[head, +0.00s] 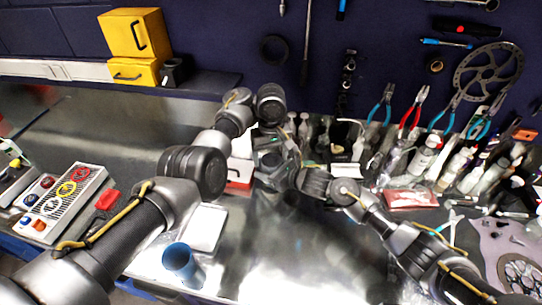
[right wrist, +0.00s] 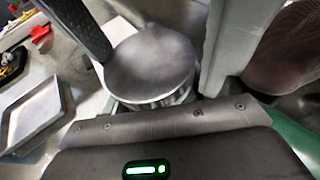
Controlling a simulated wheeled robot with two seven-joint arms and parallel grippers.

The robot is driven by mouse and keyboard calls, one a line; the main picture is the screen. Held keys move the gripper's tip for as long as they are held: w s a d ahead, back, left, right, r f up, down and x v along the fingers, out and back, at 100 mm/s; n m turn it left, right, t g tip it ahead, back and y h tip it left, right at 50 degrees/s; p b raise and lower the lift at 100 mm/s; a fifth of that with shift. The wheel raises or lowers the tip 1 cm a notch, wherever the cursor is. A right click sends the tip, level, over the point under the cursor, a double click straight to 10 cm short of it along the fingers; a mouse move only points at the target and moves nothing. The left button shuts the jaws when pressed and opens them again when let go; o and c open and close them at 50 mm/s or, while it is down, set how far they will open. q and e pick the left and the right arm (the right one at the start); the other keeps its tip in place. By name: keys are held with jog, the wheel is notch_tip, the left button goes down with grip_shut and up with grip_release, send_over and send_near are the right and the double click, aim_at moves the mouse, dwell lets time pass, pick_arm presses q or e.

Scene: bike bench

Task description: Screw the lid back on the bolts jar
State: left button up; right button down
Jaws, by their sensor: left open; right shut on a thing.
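In the right wrist view, a round grey metal lid (right wrist: 150,62) sits between the two fingers of my right gripper (right wrist: 155,50), which is shut on it. A clear, shiny jar wall (right wrist: 178,98) shows just below the lid's rim; I cannot tell whether the lid is threaded on. In the head view, my right gripper (head: 282,172) reaches in from the right to the middle of the bench. My left gripper (head: 270,145) is open and points down close beside it. The arms hide the jar in the head view, and the left fingertips are hard to make out.
A blue cup (head: 180,262) stands at the front edge, near a pale tray (head: 205,228). A parts case with coloured knobs (head: 62,203) lies at left. Bottles (head: 425,155) and pliers crowd the back right. Yellow boxes (head: 135,35) stand at back left. The front-centre bench is clear.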

pick_arm(q)
jog(key=shift+d+r, duration=0.2)
jog(key=shift+r, duration=2.05)
jog(key=shift+a, duration=0.1)
jog(key=shift+c, duration=0.4)
jog(key=r, duration=0.2)
jog(key=shift+w+r+n, duration=0.3)
jog(key=shift+w, duration=0.05)
jog(key=shift+s+r+n, duration=0.1)
jog(key=shift+r+n, duration=0.25)
jog(key=shift+n, duration=0.45)
jog(key=shift+s+r+n, duration=0.1)
jog(key=shift+r+n, duration=0.05)
jog(key=shift+n, duration=0.65)
jog(key=n, duration=0.4)
jog(key=shift+s, duration=0.15)
